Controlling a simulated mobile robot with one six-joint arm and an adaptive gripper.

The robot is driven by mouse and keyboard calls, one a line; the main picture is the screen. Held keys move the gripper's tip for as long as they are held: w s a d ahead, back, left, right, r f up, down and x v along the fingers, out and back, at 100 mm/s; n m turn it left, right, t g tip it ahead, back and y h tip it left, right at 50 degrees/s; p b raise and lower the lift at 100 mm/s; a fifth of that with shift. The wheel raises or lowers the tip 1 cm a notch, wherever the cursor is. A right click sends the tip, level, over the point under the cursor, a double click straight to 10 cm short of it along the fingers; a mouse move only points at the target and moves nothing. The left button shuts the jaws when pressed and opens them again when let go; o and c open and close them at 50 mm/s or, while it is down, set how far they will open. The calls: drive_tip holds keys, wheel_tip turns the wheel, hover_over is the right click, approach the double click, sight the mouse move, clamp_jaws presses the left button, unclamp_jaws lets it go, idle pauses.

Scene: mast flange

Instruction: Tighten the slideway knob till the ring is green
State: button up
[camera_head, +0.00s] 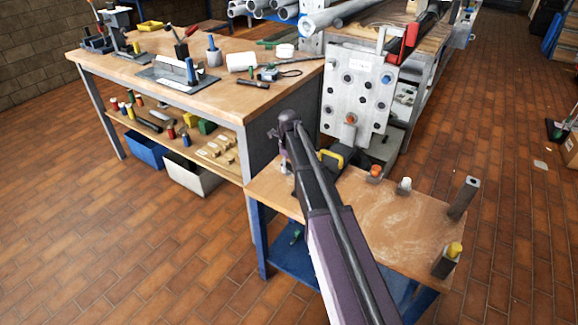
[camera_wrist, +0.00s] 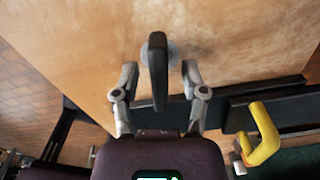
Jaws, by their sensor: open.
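In the wrist view my gripper (camera_wrist: 159,78) is open, with one finger on each side of a dark, upright bar-shaped handle (camera_wrist: 158,72). A pale round piece shows partly behind this handle; it may be the slideway knob, but I cannot be sure. Gaps show between the handle and both fingers. In the head view my gripper (camera_head: 285,160) points down over the left end of the low wooden table, and my arm hides much of what is under it. I cannot make out a ring or its colour around the handle.
A yellow handle (camera_head: 332,158) stands just right of my gripper, and also shows in the wrist view (camera_wrist: 266,137). An upright metal plate (camera_head: 340,85) with several holes stands behind. The low table (camera_head: 410,225) holds small posts at right. A larger workbench (camera_head: 215,95) is at left.

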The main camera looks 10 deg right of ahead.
sight(289, 163)
drive_tip(key=shift+r+p, duration=2.5)
drive_tip(key=shift+r, duration=0.05)
drive_tip(key=shift+n, duration=0.3)
